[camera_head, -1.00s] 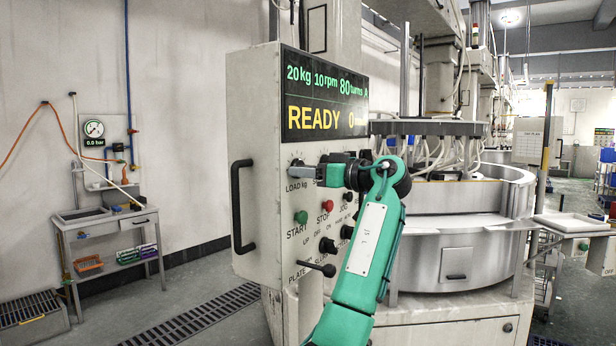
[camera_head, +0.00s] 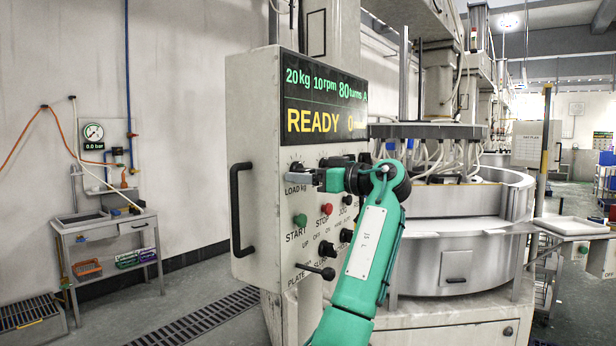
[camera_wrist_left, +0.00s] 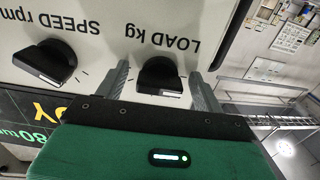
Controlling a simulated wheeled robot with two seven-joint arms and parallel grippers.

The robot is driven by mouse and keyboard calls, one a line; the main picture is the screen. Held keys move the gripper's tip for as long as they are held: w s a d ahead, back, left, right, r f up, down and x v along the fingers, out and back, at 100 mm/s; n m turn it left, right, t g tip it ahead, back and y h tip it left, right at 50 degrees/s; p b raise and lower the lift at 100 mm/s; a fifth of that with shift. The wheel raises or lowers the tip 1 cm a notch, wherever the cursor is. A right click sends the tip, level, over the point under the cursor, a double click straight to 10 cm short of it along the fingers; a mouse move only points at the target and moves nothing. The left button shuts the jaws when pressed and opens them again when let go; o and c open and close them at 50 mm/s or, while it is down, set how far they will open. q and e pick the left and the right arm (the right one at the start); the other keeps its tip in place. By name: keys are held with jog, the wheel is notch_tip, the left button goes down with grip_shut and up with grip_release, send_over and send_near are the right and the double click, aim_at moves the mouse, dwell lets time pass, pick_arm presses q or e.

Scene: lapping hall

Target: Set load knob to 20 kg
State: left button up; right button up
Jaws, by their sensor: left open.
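The load knob (camera_wrist_left: 160,75) is a black knob under the LOAD kg label in the left wrist view, where the picture is upside down. My left gripper (camera_wrist_left: 160,82) is open, with one finger on each side of this knob and a visible gap to both. In the head view the left gripper (camera_head: 303,177) is at the load knob (camera_head: 296,167) on the panel, of which only a bit shows. The display (camera_head: 325,103) reads 20kg, 10rpm, 80turns and READY. My right gripper is not in view.
The speed knob (camera_wrist_left: 47,62) sits beside the load knob. Below on the control panel (camera_head: 258,190) are a green START button (camera_head: 300,220), a red STOP button (camera_head: 326,209) and a plate lever (camera_head: 318,271). A black handle (camera_head: 236,210) sticks out on the cabinet's left side.

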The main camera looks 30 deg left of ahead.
pick_arm(q)
jog(key=shift+d, duration=0.2)
jog(key=d+b, duration=0.1)
jog(key=d, duration=1.2)
jog(key=shift+w+d+b, duration=0.15)
jog(key=shift+d+b, duration=0.1)
jog(key=shift+b, duration=0.15)
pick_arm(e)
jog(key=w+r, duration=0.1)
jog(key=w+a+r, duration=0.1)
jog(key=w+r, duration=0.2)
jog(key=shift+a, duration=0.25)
pick_arm(q)
jog(key=shift+f, duration=0.1)
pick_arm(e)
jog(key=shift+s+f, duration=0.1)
